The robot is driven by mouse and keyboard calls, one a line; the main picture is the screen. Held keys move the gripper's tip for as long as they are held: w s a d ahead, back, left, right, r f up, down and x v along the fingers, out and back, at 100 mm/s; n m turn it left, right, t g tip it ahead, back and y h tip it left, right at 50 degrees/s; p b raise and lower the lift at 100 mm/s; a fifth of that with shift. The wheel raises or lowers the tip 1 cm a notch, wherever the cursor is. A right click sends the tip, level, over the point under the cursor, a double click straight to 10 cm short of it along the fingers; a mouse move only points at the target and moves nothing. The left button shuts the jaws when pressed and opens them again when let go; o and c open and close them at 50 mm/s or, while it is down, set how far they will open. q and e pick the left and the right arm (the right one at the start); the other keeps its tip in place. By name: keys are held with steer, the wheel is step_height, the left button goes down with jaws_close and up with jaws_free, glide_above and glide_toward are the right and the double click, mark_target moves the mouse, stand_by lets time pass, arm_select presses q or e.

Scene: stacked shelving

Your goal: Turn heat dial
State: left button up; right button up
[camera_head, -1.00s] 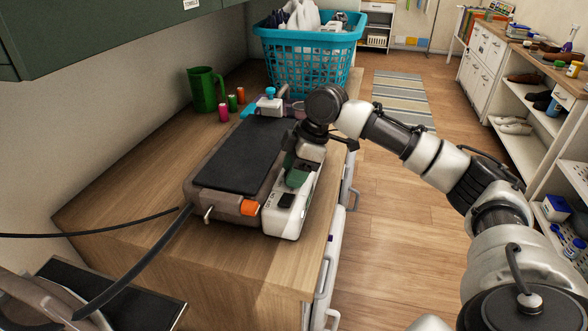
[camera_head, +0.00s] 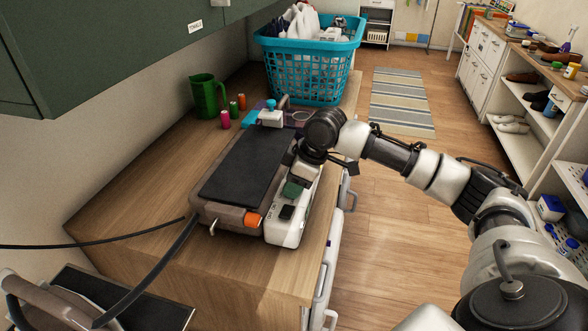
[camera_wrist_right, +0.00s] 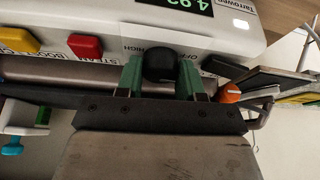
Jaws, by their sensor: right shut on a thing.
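The dark heat dial (camera_wrist_right: 160,64) is a round knob on the edge of a white control unit, beside "OFF" and "HIGH" lettering in the wrist view. My right gripper (camera_wrist_right: 160,76) has its two green fingers on either side of this dial, shut on it. In the head view my right gripper (camera_head: 293,189) reaches down onto the white control unit (camera_head: 284,236) on the right side of a press with a long black pad (camera_head: 245,165). There the dial is hidden by the gripper and arm. My left gripper is not in view.
A red button (camera_wrist_right: 85,46), yellow button (camera_wrist_right: 18,40) and green-digit display (camera_wrist_right: 180,4) are near the dial. An orange knob (camera_head: 253,219) sits on the press front. A blue basket (camera_head: 310,65) and green jug (camera_head: 208,97) stand behind. Bare wooden counter (camera_head: 145,190) lies left.

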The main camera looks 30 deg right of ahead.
steer(key=m+p, duration=0.1)
steer(key=p, duration=0.1)
steer(key=m+h+p, duration=0.1)
steer(key=m+p, duration=0.1)
steer(key=m+t+p, duration=0.1)
steer(key=p, duration=0.1)
steer(key=shift+r+m+p, duration=0.25)
steer(key=shift+m+p, duration=0.05)
steer(key=shift+p, duration=0.1)
steer(key=shift+f+m+h+p, duration=0.15)
steer(key=shift+m+h+p, duration=0.25)
steer(key=shift+m+p, duration=0.3)
steer(key=o, duration=0.6)
steer(key=shift+f, duration=0.1)
steer(key=shift+o, duration=0.2)
steer(key=b+v, duration=0.1)
steer(key=v, duration=1)
steer(key=shift+a, duration=0.15)
steer(key=shift+f, duration=0.15)
